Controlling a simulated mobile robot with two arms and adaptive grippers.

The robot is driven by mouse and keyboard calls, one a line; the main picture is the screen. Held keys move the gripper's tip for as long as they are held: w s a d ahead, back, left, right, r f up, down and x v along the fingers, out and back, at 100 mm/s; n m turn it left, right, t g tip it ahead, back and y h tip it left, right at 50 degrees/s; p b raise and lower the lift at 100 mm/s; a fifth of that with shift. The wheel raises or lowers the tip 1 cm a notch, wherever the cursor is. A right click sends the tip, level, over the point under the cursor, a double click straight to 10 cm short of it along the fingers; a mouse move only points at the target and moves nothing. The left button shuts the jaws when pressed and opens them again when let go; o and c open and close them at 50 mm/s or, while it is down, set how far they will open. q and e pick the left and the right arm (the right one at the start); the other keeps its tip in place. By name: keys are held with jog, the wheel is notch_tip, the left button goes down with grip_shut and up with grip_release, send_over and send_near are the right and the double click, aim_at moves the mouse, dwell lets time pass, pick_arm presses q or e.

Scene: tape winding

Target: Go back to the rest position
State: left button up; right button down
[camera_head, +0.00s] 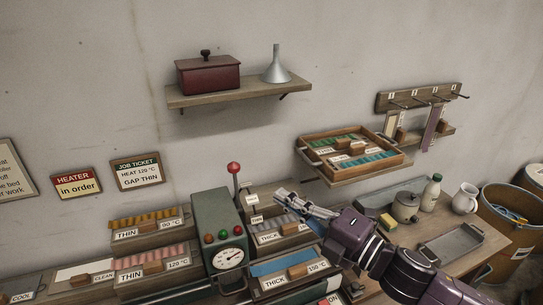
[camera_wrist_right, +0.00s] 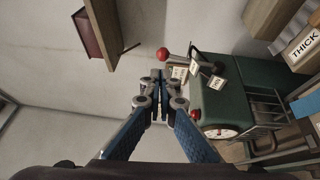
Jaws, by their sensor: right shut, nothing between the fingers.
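My right gripper (camera_head: 280,194) is shut and empty. Its arm comes in from the lower right, over the bench. In the head view its fingertips appear just right of the green machine's red-knobbed lever, in front of the small THIN and THICK labels. In the right wrist view the closed fingers (camera_wrist_right: 160,80) point towards the wall, with nothing between them. The green machine (camera_head: 216,222) with its dial and coloured lamps stands left of the gripper; it also shows in the right wrist view (camera_wrist_right: 218,92). My left gripper is not in view.
Labelled tape boxes, such as the THIN 90 °C box (camera_head: 150,231) and the THICK 150 °C box (camera_head: 290,277), flank the machine. A wall shelf (camera_head: 240,91) and a wooden tray (camera_head: 352,174) are above. A jug (camera_head: 465,199), bottle (camera_head: 431,192) and metal tray (camera_head: 450,245) stand at right.

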jog(key=s+d+f+m+h, duration=0.2)
jog(key=d+f+m+h, duration=0.15)
jog(key=f+m, duration=0.25)
jog(key=s+d+f+m+g+h, duration=0.1)
jog(key=s+d+f+m+h, duration=0.1)
jog(key=f+m+h, duration=0.3)
jog(key=s+d+f+m+h, duration=0.2)
jog(key=d+f+m, duration=0.1)
jog(key=f+m, duration=0.45)
jog(key=s+d+f+m+g+h, duration=0.2)
jog(key=s+d+f+m+g, duration=0.2)
jog(key=s+f, duration=0.5)
jog(key=s+d+f+m+g+h, duration=0.1)
jog(key=s+d+f+m+g, duration=0.25)
jog(key=s, duration=0.95)
notch_tip(320, 180, down, 31)
jog(key=s+g+b, duration=0.2)
jog(key=s+d+f+g+b, duration=0.1)
jog(key=s+d+f, duration=0.2)
jog(key=s+f, duration=1.3)
jog(key=shift+s+n+b, duration=0.3)
jog(key=shift+s+b, duration=0.1)
jog(key=shift+s, duration=0.05)
